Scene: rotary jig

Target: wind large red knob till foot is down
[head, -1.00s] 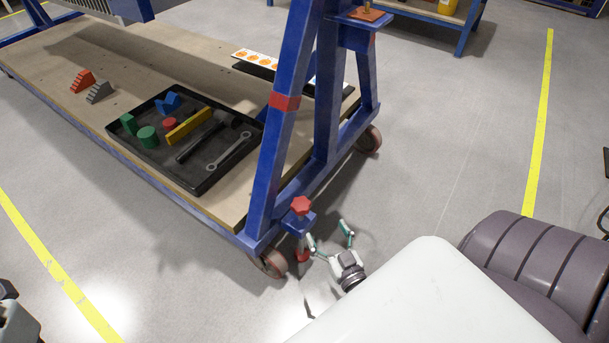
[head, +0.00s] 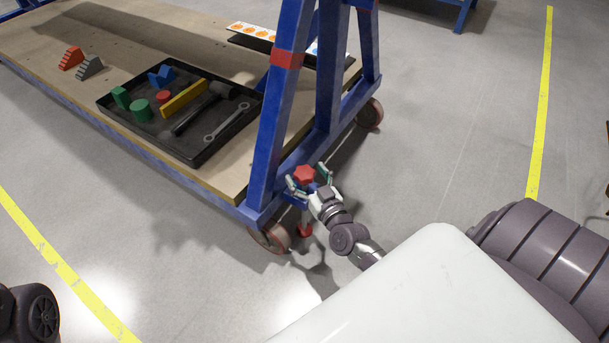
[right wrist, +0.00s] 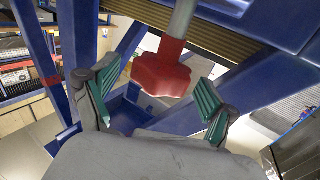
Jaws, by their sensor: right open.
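The large red knob (head: 304,174) is star-shaped and sits on top of a spindle at the blue frame's near corner. Below it the red foot (head: 305,229) shows close to the floor; I cannot tell whether it touches. My right gripper (head: 307,180) is open, with one finger on each side of the knob. In the right wrist view the knob (right wrist: 161,74) hangs between the two green-padded fingers, with a visible gap on each side, and the grey spindle (right wrist: 184,18) runs up from it. My left gripper is not in view.
The blue frame (head: 268,140) rises right behind the knob, with a caster wheel (head: 269,238) beside the foot. A black tray (head: 200,158) of tools and coloured blocks lies on the wooden deck (head: 50,100). Open grey floor lies to the right.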

